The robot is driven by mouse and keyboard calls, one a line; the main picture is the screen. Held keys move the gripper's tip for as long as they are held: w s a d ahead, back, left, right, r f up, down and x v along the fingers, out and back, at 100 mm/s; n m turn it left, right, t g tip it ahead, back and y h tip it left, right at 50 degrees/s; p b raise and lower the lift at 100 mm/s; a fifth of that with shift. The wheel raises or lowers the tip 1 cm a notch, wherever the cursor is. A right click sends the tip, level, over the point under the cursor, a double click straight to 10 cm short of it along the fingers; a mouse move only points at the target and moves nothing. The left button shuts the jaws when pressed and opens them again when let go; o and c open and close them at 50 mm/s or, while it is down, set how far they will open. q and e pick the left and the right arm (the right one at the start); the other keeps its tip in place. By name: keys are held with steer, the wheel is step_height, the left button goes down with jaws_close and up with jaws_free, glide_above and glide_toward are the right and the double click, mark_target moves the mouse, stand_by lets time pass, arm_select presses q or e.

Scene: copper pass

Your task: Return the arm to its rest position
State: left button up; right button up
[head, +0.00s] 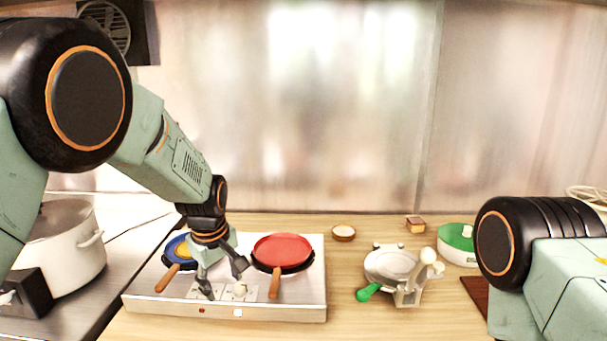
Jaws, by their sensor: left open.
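My left arm comes in from the left and reaches down over the white two-plate cooker (170,306). My left gripper (223,290) is open and empty, its fingers pointing down over the middle front of the cooker, between two pans. A blue pan (178,247) with a yellowish round thing in it sits on the left plate, partly behind the gripper. A red pan (283,250) with a brown handle sits on the right plate. My right arm shows at the right edge; its gripper is out of view.
A large white pot (62,245) stands at the left behind my arm. A grey press-like device (392,268) with a green handle stands right of the cooker. Behind are a small bowl (343,233), a small brown block (415,225) and a green-lidded container (457,240). Bare wood lies between.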

arm_select(q)
steer(key=s+a+f+m+t+b, duration=0.1)
steer(key=s+a+f+m+b, duration=0.1)
steer(key=s+f, duration=0.35)
steer(key=s+a+f+m+b, duration=0.1)
steer(key=s+f+m+b, duration=0.15)
steer(key=f, duration=0.65)
steer(key=s+a+f+m+t+b, duration=0.1)
steer(key=s+a+f+m+b, duration=0.15)
steer(key=f, duration=0.45)
steer(key=s+f+m+g+b, duration=0.1)
steer(key=s+f+g+b, duration=0.1)
steer(key=s+f+b, duration=0.4)
steer(key=s+f+m+g+b, duration=0.1)
steer(key=s+f+b, duration=0.5)
steer(key=s+f, duration=0.9)
steer(key=s+g, duration=0.1)
steer(key=s, duration=0.9)
steer(key=shift+a+g, duration=0.3)
steer(key=shift+a, duration=0.05)
steer(key=shift+s, duration=0.15)
